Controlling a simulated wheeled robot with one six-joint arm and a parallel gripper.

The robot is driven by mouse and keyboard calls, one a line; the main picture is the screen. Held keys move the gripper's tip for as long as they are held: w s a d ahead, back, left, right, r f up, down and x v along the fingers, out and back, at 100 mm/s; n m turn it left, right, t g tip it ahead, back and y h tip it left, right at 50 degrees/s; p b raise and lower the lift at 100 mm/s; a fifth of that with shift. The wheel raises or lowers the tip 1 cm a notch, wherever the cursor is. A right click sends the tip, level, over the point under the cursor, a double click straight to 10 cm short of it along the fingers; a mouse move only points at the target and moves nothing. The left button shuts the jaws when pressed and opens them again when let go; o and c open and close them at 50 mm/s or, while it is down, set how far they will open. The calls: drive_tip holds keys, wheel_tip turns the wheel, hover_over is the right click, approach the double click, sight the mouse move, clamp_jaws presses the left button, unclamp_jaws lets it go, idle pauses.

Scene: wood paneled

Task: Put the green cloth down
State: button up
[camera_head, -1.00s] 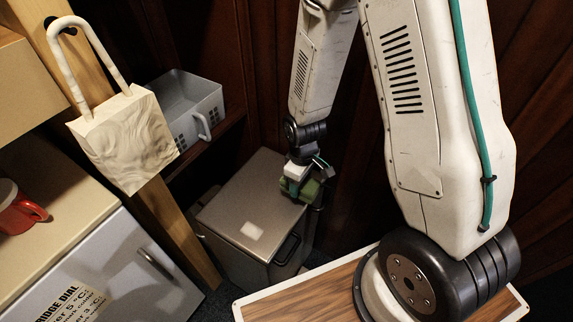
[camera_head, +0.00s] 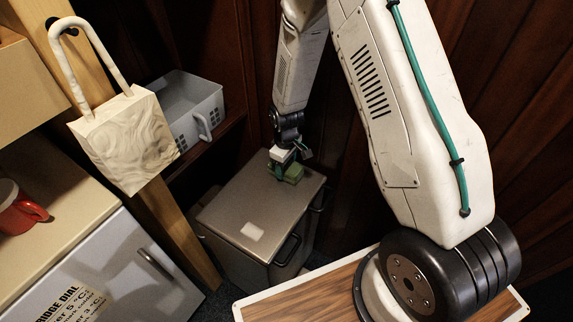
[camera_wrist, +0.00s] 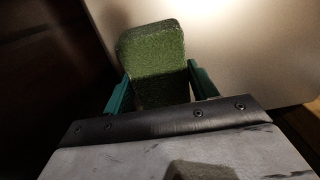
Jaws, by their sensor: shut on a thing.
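The green cloth (camera_wrist: 153,62) is a folded, textured green block between the two teal fingers of my gripper (camera_wrist: 158,88) in the wrist view. My gripper is shut on it. In the head view, my gripper (camera_head: 280,172) and the cloth (camera_head: 293,174) are over the far part of the grey metal lid of a bin-like box (camera_head: 235,205). I cannot tell whether the cloth touches the lid.
A grey plastic basket (camera_head: 190,105) sits on a shelf behind the box. A pale bag (camera_head: 125,140) hangs on a wooden post at left. A red mug (camera_head: 20,215) stands on the left counter (camera_head: 75,200). The lid's front half is clear except for a pale patch.

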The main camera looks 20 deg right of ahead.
drive_tip(key=o, duration=0.9)
drive_tip(key=shift+f, duration=0.1)
drive_tip(key=shift+o, duration=0.2)
wheel_tip(320, 180, up, 13)
drive_tip(key=s+d+r+m, duration=0.1)
drive_tip(key=s+r+m, duration=0.1)
drive_tip(key=s+r, duration=0.5)
drive_tip(key=s+d+r+m, duration=0.1)
drive_tip(key=s+r, duration=0.2)
drive_tip(key=r, duration=0.8)
drive_tip(key=s+r+m, duration=0.1)
drive_tip(key=s+r, duration=0.2)
drive_tip(key=s, duration=0.3)
drive_tip(key=s+r+m, duration=0.1)
drive_tip(key=s+r, duration=0.2)
drive_tip(key=s, duration=0.4)
drive_tip(key=s+d+r+m+t, duration=0.1)
drive_tip(key=s+r+m, duration=0.1)
drive_tip(key=s, duration=0.5)
drive_tip(key=shift+r, duration=0.5)
drive_tip(key=shift+d, duration=0.1)
